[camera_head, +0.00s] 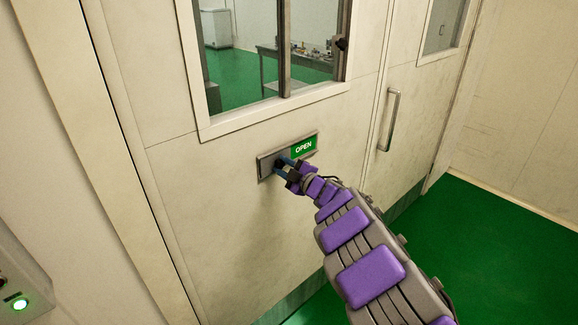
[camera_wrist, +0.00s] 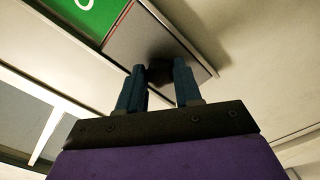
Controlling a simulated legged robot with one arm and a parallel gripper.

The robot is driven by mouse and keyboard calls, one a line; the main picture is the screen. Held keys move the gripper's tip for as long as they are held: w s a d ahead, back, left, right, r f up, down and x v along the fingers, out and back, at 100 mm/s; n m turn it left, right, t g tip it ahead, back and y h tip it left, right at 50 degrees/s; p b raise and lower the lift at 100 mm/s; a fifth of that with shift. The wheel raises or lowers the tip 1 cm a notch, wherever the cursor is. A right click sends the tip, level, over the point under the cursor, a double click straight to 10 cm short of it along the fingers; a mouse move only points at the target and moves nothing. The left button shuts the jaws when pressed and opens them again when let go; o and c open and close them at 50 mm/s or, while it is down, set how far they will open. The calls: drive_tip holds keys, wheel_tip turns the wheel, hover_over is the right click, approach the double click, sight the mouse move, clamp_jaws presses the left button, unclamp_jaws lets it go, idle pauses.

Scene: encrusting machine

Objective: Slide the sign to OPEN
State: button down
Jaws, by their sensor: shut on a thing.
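The sign (camera_head: 303,147) is mounted on the white door below its window, and its right part shows a green panel reading OPEN. A grey sliding plate (camera_head: 267,165) covers the left part of the sign. My gripper (camera_head: 281,163) is at this plate. In the wrist view the green panel (camera_wrist: 84,14) is at the top left, with the grey plate (camera_wrist: 140,35) beside it. There my gripper (camera_wrist: 160,75) has its two blue fingers around a dark knob (camera_wrist: 159,70) on the plate. The fingers partly hide the knob.
The door (camera_head: 225,215) has a metal handle (camera_head: 390,118) to the right of the sign. A window (camera_head: 270,50) above shows a room with a table. A box with a lit green button (camera_head: 20,304) is at the lower left. Green floor (camera_head: 500,250) is clear at the right.

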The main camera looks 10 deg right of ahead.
drive_tip(key=shift+s+a+f, duration=0.1)
drive_tip(key=shift+a+f, duration=0.1)
drive_tip(key=shift+a, duration=0.05)
drive_tip(key=c, duration=0.8)
unclamp_jaws()
drive_tip(key=shift+a+r, duration=0.1)
drive_tip(key=shift+r, duration=0.05)
drive_tip(key=shift+o, duration=0.2)
drive_tip(key=shift+s, duration=0.1)
drive_tip(key=shift+s+d, duration=0.4)
drive_tip(key=shift+d, duration=0.05)
drive_tip(key=p+v, duration=0.2)
drive_tip(key=v, duration=1.4)
drive_tip(key=shift+p, duration=0.4)
drive_tip(key=shift+s, duration=0.1)
